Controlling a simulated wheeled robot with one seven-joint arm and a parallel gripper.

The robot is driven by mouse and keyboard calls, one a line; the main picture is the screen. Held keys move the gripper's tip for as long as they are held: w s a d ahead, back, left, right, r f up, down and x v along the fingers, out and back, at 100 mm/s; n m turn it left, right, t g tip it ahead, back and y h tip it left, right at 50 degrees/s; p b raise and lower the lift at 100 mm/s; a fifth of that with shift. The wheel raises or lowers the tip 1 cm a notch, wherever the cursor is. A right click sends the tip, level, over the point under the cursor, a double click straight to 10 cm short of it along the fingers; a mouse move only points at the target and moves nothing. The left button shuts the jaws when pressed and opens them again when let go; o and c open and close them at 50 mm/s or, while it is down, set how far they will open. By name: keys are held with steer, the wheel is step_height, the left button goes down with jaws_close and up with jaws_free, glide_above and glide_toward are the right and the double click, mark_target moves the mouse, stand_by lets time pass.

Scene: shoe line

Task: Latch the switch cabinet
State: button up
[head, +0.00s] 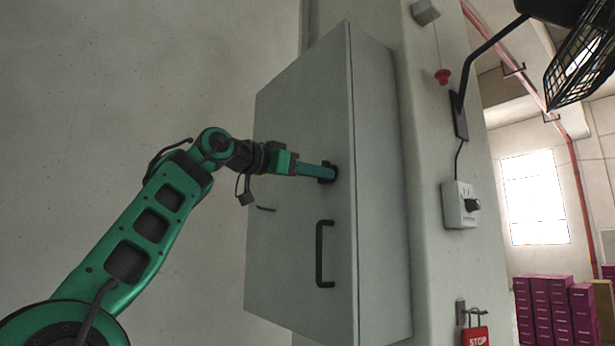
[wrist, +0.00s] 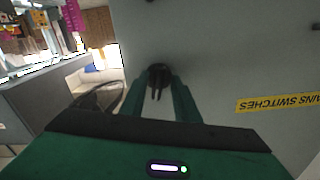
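The grey switch cabinet (head: 300,120) is on the wall in the middle of the head view. Its door looks closed, with no gap that I can make out. A black latch knob (head: 333,172) sits near the door's right edge, above a black bar handle (head: 324,253). My gripper (head: 322,172) reaches it from the left, level with it. In the wrist view the latch knob (wrist: 158,74) is between the tips of my gripper's two green fingers (wrist: 159,88). The fingers are apart, one on each side of it. Whether they touch it is unclear.
A yellow mains switches label (wrist: 278,102) shows upside down on the door. To the right of the cabinet are a wall switch box (head: 459,205), a red STOP tag (head: 475,337) and a dark caged fixture (head: 580,55). Magenta boxes (head: 550,305) are stacked far right.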

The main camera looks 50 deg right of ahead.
steer(key=c, duration=0.5)
steer(key=shift+w+a+r+n, duration=0.1)
steer(key=shift+w+n, duration=0.05)
steer(key=shift+n, duration=1.35)
steer(key=o, duration=0.7)
steer(key=shift+w, duration=0.15)
steer(key=shift+o, duration=0.2)
steer(key=shift+s, duration=0.2)
steer(key=v, duration=1)
steer(key=shift+a, duration=0.4)
